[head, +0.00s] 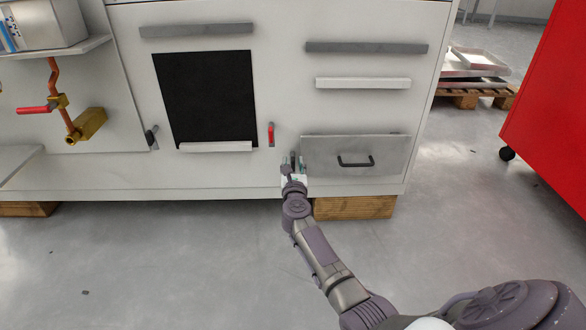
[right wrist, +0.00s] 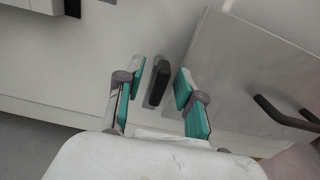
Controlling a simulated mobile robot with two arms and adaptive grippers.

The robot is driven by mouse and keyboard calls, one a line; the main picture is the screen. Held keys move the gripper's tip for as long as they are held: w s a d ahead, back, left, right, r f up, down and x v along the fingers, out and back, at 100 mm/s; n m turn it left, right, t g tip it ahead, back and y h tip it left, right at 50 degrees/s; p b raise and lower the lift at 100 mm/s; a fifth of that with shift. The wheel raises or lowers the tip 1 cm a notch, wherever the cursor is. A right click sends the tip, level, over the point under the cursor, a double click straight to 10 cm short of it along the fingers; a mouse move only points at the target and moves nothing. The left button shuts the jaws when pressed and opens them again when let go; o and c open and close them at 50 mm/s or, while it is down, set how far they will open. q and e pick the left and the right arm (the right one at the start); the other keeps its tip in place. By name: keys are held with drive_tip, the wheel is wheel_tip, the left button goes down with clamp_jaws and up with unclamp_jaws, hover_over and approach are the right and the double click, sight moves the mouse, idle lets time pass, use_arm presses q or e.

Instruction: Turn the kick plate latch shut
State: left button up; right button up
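The kick plate (head: 388,145) is a grey panel with a black bar handle, low on the white cabinet front. It looks closed against the front. Its latch (right wrist: 160,76) is a small dark lever just left of the plate's left edge. In the head view the latch (head: 292,157) looks roughly upright, partly hidden by my gripper. My right gripper (head: 293,166) is at the latch, fingers open. In the right wrist view its teal-padded fingers (right wrist: 159,88) stand on either side of the latch, with a gap visible on both sides. My left gripper is not in view.
A red lever (head: 271,134) sits on the cabinet above and left of the gripper. The kick plate handle (right wrist: 285,112) is to the right of the fingers. Wooden blocks (head: 355,207) support the cabinet. A red cabinet (head: 555,105) stands at the right. The floor in front is clear.

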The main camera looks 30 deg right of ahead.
drive_tip(key=shift+w, duration=0.1)
clamp_jaws()
